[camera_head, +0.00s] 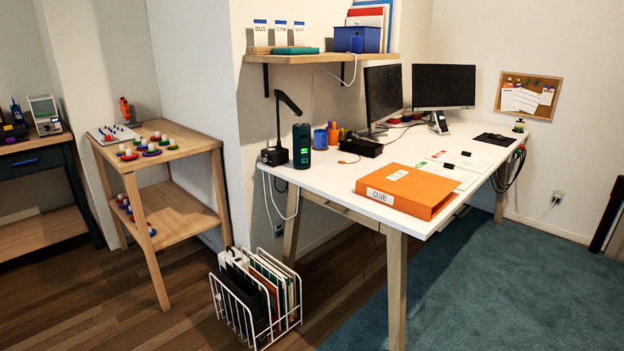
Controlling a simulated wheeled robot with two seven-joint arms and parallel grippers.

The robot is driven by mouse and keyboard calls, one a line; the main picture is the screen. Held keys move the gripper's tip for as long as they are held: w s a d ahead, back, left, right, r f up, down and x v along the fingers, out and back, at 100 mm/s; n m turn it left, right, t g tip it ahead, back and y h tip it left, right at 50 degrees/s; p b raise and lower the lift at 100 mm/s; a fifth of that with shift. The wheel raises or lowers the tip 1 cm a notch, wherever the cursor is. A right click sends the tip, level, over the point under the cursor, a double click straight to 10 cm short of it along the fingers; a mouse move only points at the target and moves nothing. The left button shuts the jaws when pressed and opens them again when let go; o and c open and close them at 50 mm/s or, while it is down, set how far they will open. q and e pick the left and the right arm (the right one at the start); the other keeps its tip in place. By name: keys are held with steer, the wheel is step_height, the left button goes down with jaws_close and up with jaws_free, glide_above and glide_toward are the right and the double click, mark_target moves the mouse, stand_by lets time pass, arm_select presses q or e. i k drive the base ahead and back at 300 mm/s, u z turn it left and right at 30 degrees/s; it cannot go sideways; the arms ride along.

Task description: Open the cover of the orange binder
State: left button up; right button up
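The orange binder (413,188) lies flat and closed on the white desk (345,168), near the desk's front edge. Its spine faces me and carries a white label reading "CLUB" (380,196). A small white label also shows on its top cover. Neither of my grippers is in view, so nothing is seen touching the binder.
A dark cylinder with a green display (301,146), a black box (360,146) and a blue mug (320,139) stand left of the binder. Papers (462,166) lie behind it. Two monitors (443,87) stand at the back. A wire rack of files (256,298) stands on the floor.

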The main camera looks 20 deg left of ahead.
mark_target(426, 188)
steer(key=u, duration=0.9)
steer(key=i, duration=1.55)
steer(key=z, duration=0.9)
steer(key=i, duration=0.4)
steer(key=z, duration=1.4)
steer(key=k, duration=1.3)
steer(key=z, duration=0.95)
steer(key=i, duration=2.65)
steer(key=u, duration=1.05)
steer(key=i, duration=1.65)
steer(key=u, duration=2)
steer(key=i, duration=0.55)
steer(key=u, duration=0.45)
